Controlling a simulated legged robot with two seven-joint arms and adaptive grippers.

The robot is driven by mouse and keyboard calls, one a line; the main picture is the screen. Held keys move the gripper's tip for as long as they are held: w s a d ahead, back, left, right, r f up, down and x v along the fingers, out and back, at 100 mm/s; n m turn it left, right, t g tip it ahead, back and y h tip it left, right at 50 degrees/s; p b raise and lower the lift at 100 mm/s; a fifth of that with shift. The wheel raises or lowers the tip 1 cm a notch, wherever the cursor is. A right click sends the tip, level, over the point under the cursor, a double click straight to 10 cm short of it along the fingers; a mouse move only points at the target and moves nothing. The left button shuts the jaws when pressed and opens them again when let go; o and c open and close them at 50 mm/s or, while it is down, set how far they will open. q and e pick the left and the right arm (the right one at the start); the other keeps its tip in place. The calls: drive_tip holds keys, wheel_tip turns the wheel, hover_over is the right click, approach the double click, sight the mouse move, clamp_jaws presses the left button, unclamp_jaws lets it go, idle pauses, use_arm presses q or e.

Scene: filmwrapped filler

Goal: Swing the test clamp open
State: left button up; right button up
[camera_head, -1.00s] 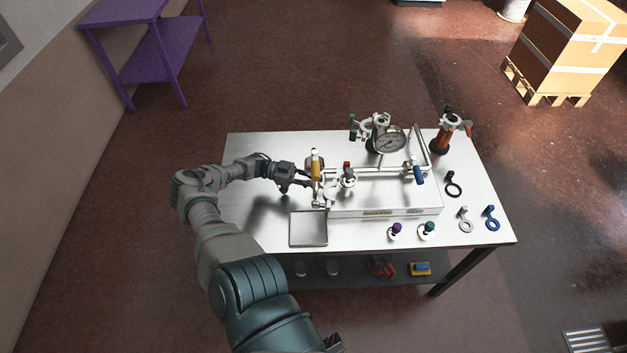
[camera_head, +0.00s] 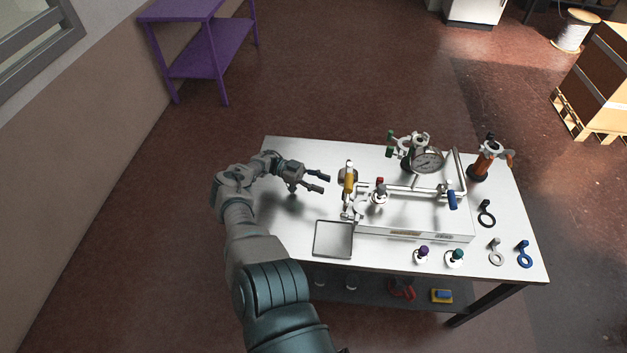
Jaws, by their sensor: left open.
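The test rig (camera_head: 415,222) is a low silver box with pipes, standing on the steel table. At its left end are a yellow handle (camera_head: 349,181) and silver fittings (camera_head: 353,210); the test clamp appears to be among these, but they are too small to tell its shape or whether it is open. My left gripper (camera_head: 321,182) is just left of the yellow handle. Its two fingers are spread and point right, with nothing between them, and a small gap separates them from the rig. My right gripper is out of the picture.
A shallow tray (camera_head: 333,240) lies in front of the rig's left end. A pressure gauge (camera_head: 428,161) and an orange-bodied device (camera_head: 486,162) stand behind. Purple (camera_head: 423,252) and teal (camera_head: 455,256) knobbed parts and several ring-shaped pieces lie front right. The table's left part is mostly bare.

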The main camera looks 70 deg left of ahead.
use_arm(q)
drive_tip(key=v, duration=0.3)
drive_tip(key=shift+a, duration=0.1)
idle(0.7)
